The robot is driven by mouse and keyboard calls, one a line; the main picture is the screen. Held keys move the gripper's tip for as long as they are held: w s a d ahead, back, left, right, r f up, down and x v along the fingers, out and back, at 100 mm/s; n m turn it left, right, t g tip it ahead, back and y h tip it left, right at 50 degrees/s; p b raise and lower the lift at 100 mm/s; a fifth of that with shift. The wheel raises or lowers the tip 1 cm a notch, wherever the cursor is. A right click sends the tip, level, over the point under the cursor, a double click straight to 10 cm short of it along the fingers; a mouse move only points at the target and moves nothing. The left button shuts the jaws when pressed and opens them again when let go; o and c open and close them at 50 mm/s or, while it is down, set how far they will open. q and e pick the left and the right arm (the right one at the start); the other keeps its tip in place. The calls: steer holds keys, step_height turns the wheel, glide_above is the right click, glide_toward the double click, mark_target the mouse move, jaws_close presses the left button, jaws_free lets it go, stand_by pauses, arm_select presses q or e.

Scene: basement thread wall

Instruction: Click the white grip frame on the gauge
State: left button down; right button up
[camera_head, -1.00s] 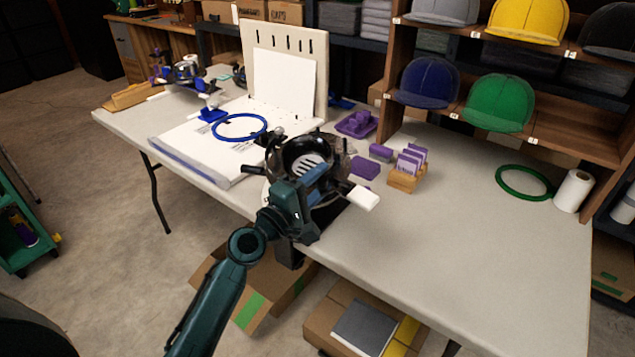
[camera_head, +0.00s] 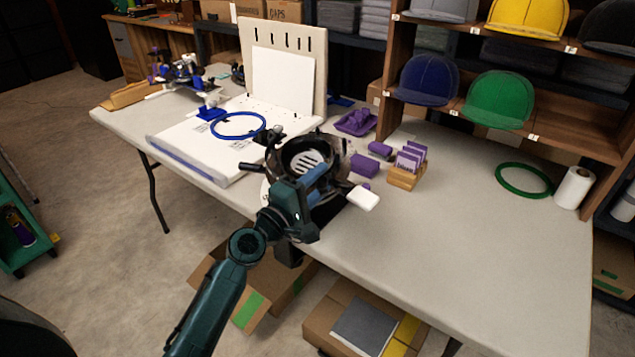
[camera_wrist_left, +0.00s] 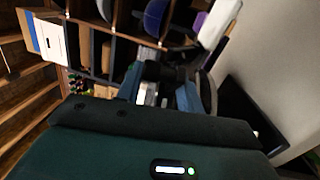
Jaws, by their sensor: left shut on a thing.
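The white grip frame is a dark round ring with a white block grip (camera_head: 363,198) sticking out to its right in the head view. The white block also shows at the top of the left wrist view (camera_wrist_left: 218,22). My left gripper (camera_head: 318,184) is shut on the frame at its near side. The frame is at the gauge (camera_head: 272,160), a dark round fixture at the table's front edge. The ring and my gripper cover most of the gauge. I cannot tell whether the frame is seated on it. My right gripper is not in view.
A purple block (camera_head: 361,166) and a wooden card holder (camera_head: 403,179) stand just behind and right of the frame. A blue hoop (camera_head: 238,126) lies on a white board to the left. A green hoop (camera_head: 524,181) lies at the right. The table's right front is clear.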

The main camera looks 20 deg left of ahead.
arm_select(q)
steer(key=shift+f, duration=0.25)
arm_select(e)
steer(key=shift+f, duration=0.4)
arm_select(q)
steer(key=c, duration=0.8)
jaws_free()
steer(key=shift+f, duration=0.1)
steer(key=shift+f, duration=0.1)
steer(key=shift+b+v, duration=1.5)
steer(key=shift+v, duration=5.1)
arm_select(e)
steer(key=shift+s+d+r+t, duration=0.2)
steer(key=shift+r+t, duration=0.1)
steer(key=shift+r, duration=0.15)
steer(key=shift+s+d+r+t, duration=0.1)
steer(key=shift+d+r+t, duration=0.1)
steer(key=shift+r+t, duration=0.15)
